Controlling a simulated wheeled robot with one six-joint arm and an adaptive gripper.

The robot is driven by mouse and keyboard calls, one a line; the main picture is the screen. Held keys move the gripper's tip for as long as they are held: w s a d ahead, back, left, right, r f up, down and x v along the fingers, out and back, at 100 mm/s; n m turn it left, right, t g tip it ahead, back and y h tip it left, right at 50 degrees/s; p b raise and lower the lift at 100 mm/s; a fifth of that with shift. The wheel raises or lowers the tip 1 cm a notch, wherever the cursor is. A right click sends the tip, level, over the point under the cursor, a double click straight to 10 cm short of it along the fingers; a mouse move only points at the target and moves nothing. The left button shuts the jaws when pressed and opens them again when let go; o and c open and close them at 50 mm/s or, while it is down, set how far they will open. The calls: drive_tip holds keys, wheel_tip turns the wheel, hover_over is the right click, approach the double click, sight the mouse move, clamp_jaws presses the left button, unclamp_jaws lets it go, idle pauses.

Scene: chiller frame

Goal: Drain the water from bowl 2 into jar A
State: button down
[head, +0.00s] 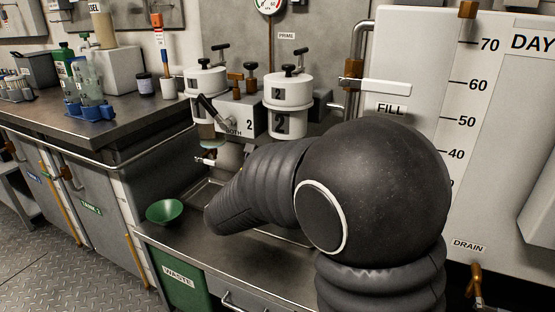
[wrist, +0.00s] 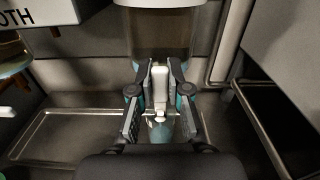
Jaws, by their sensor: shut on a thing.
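In the head view, bowl 2 hangs under the white head marked 2 (head: 285,122), and my arm hides it. In the wrist view, the clear lower part of bowl 2 (wrist: 160,35) is at the top centre. My gripper (wrist: 160,75) is below it, its fingers shut on a white drain-tap handle (wrist: 160,78) that stands upright in the picture. A pale bluish, see-through thing (wrist: 160,131) shows low between the fingers. It may be a jar, but no letter is readable. My gripper is hidden in the head view.
A shallow metal tray (wrist: 62,135) lies below. The other filter bowl (head: 208,132) hangs to the left, with a selector marked BOTH between. A green funnel-like dish (head: 165,211) sits on the bench above the WASTE bin (head: 180,282). The white day tank (head: 410,70) stands right.

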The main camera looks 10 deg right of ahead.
drive_tip(key=shift+a+f+n, duration=0.2)
drive_tip(key=shift+n, duration=0.1)
drive_tip(key=c, duration=1.1)
unclamp_jaws()
drive_tip(key=shift+w+a, duration=0.1)
drive_tip(key=shift+r, duration=0.1)
drive_tip(key=v, duration=1.2)
